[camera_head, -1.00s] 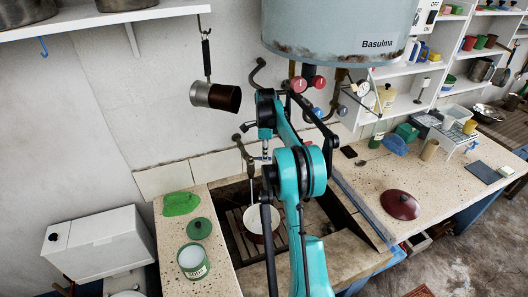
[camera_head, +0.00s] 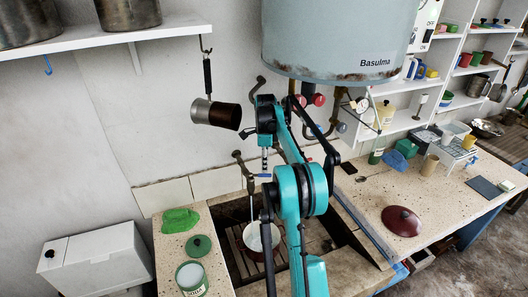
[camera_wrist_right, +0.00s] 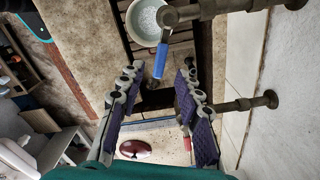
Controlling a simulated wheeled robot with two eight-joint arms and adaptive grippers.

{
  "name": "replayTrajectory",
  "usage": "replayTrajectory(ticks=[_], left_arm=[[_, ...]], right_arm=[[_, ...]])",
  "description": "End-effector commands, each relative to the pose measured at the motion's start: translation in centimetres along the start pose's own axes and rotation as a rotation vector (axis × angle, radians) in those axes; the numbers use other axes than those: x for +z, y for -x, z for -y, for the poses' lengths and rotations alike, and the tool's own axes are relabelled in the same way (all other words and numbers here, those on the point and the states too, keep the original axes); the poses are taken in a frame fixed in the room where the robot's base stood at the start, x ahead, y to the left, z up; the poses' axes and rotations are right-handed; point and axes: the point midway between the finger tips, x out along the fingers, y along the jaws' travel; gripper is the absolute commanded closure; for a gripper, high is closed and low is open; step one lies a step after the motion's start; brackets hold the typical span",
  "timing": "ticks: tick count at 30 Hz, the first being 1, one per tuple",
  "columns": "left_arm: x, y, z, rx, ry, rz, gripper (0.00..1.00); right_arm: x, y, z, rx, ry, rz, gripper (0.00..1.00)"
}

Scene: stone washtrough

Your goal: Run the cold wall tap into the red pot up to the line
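The red pot (camera_head: 273,236), white inside, stands in the trough under the cold wall tap (camera_head: 247,170). A thin pale stream (camera_head: 252,208) runs from the spout into it. From above, in the right wrist view, the pot (camera_wrist_right: 145,25) holds speckled, bubbly water; I cannot make out the line. The tap's blue lever (camera_head: 263,176) sticks out sideways. My right gripper (camera_head: 264,166) is above the lever. In the wrist view its open fingers (camera_wrist_right: 157,76) are spread either side of the lever's end (camera_wrist_right: 160,62), with nothing gripped. My left gripper is out of view.
A dark saucepan (camera_head: 217,113) hangs on the wall to the left. The boiler (camera_head: 335,45) hangs above my arm, with pipes and red knobs below. A dark red lid (camera_head: 401,220) lies on the right counter.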

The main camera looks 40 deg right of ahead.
Motion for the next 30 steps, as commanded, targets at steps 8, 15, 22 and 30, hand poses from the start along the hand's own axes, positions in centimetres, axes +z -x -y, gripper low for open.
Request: replayTrajectory(ticks=[8,15,22,30], left_arm=[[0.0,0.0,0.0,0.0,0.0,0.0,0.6],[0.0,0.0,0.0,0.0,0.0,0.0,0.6],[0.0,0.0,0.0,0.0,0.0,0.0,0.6],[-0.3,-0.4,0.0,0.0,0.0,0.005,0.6]], right_arm=[[0.1,5.9,0.1,0.0,0.0,0.0,0.66],[0.1,7.9,0.1,0.0,0.0,0.0,0.66],[0.1,8.0,0.1,0.0,0.0,0.0,0.66],[0.1,8.0,0.1,0.0,0.0,0.0,0.66]])
